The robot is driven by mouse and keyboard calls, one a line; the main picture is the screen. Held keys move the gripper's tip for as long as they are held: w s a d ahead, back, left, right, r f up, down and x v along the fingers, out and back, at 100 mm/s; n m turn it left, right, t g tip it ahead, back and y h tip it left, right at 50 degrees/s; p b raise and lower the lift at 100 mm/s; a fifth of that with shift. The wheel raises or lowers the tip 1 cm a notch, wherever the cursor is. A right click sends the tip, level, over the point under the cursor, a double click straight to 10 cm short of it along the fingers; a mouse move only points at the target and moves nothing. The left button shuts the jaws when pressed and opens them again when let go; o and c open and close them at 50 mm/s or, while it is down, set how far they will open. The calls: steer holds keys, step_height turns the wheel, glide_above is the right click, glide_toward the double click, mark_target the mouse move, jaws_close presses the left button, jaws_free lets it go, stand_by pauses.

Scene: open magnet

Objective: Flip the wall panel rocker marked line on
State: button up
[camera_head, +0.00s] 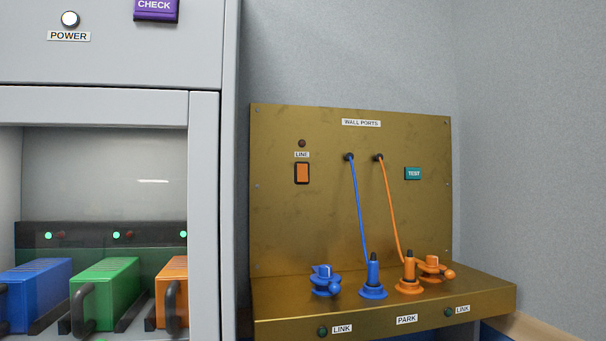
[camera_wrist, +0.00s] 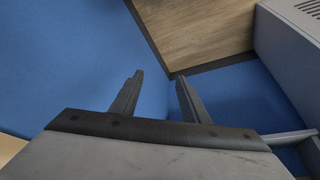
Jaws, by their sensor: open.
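The rocker (camera_head: 302,173) is a small orange switch in a black frame, under a white label reading LINE (camera_head: 302,155). It sits on the upper left of the brass wall panel (camera_head: 320,225), which is labelled WALL PORTS. A small dark red lamp (camera_head: 302,143) above the label looks unlit. I cannot tell from this view which way the rocker is tilted. My gripper (camera_wrist: 160,88) shows only in the wrist view. Its two fingers are apart with nothing between them, over blue and wood-coloured surfaces, and the rocker is out of that view.
Blue (camera_head: 358,210) and orange (camera_head: 391,210) cables run from the panel to plugs on the brass ledge (camera_head: 290,320). A teal TEST button (camera_head: 413,173) is at right. A grey cabinet (camera_head: 205,200) with coloured modules stands close left. Space before the rocker looks clear.

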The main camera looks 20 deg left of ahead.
steer(key=shift+r, duration=0.1)
steer(key=c, duration=0.5)
steer(key=w+a+r+m, duration=0.1)
steer(key=w+a+r, duration=0.1)
steer(key=w+r, duration=0.2)
steer(key=w+a+r+t, duration=0.1)
steer(key=w+a+r, duration=0.1)
steer(key=w+r, duration=0.2)
steer(key=w+a+r+m+t, duration=0.1)
steer(key=w+r, duration=0.3)
steer(key=r, duration=0.4)
steer(key=shift+w+a+m+y, duration=0.2)
steer(key=shift+a+m+y, duration=0.1)
steer(key=shift+a, duration=0.45)
jaws_close()
steer(key=w+a+r+m+t+y, duration=0.15)
steer(key=w+a+r, duration=0.25)
steer(key=a+r, duration=0.45)
steer(key=w+a+r+m+t+y, duration=0.15)
steer(key=w+a+r, duration=0.25)
steer(key=a+r, duration=0.45)
steer(key=w+a+r+m+y, duration=0.15)
steer(key=w+a+r, duration=0.25)
steer(key=a+r, duration=0.5)
steer(key=s+a+r+m+t+y, duration=0.1)
steer(key=a+r+m, duration=0.3)
steer(key=a+r, duration=0.9)
steer(key=s+a+y, duration=0.1)
steer(key=a, duration=0.2)
steer(key=shift+r, duration=0.1)
